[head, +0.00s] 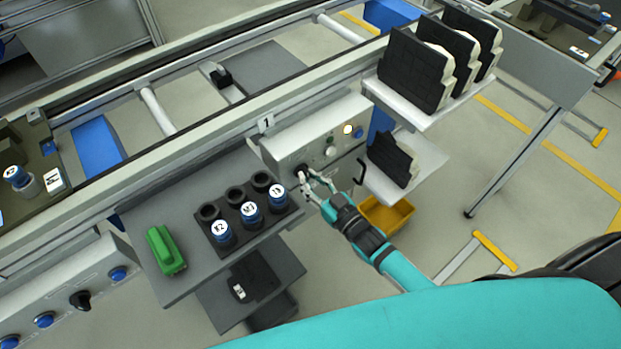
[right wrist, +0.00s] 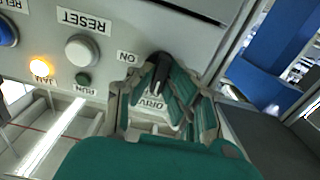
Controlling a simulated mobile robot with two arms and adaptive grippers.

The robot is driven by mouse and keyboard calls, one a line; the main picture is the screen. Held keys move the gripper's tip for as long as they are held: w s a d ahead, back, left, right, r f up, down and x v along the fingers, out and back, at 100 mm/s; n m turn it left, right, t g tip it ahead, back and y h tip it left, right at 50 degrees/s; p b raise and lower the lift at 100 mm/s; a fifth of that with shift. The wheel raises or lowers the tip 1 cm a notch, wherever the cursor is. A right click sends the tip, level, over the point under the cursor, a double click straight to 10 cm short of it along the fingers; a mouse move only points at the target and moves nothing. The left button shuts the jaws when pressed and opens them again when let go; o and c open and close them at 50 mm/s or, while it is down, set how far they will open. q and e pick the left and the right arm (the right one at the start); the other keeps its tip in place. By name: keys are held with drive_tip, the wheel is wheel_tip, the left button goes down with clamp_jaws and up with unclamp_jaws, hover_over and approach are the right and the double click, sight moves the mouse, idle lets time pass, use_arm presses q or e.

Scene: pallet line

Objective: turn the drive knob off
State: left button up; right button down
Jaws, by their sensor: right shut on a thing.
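The drive knob (right wrist: 161,72) is a black rotary knob on the grey control panel (head: 290,147). It also shows dark at the panel's lower left in the head view (head: 301,169). An ON label (right wrist: 127,57) sits beside it, and a partly covered DRIVE label (right wrist: 152,103) is close by. My right gripper (head: 311,184) reaches the panel from the lower right. In the right wrist view its fingers (right wrist: 160,97) are on both sides of the knob, shut on it. Which setting the knob points to is hard to tell. My left gripper is not in view.
A RESET button (right wrist: 82,50), a lit amber JAM lamp (right wrist: 41,68) and a dark green RUN lamp (right wrist: 83,78) share the panel. A holder with blue-capped pots (head: 248,212) and a green object (head: 166,250) stand left. A yellow bin (head: 388,214) is below, shelves at right.

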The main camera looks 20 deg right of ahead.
idle(0.4)
drive_tip(key=c, duration=1.3)
unclamp_jaws()
drive_tip(key=v, duration=1.2)
drive_tip(key=shift+f, duration=0.1)
